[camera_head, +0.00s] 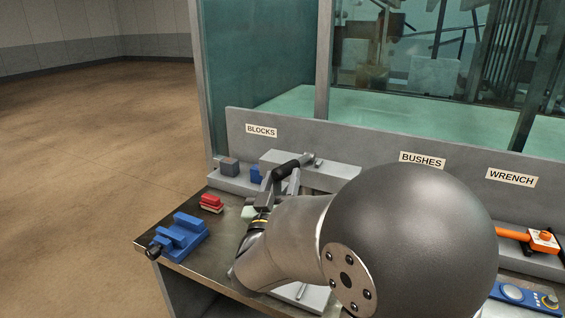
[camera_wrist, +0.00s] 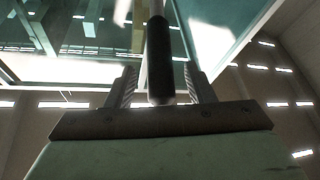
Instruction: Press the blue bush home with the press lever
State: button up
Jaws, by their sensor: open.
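The press lever's black grip (camera_head: 287,168) shows in the head view beside the grey press frame (camera_head: 330,177). In the wrist view the dark grip (camera_wrist: 159,60) stands between the two fingers of my gripper (camera_wrist: 160,88). Gaps show on both sides of the grip, and the fingers are open. In the head view my gripper (camera_head: 276,186) is just below and left of the grip, partly hidden by my arm. I cannot make out the blue bush; my arm covers much of the press and the bushes area.
A blue vise (camera_head: 180,238) stands at the bench's left end, with a red block (camera_head: 211,202) near it. A grey block (camera_head: 229,167) and a blue block (camera_head: 255,174) are at the BLOCKS label. An orange wrench (camera_head: 514,235) lies at right. A glass screen rises behind.

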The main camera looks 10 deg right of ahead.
aim_at(296, 165)
jog(key=shift+p+x, duration=0.3)
jog(key=shift+x, duration=1.3)
jog(key=shift+r, duration=0.1)
grip_shut()
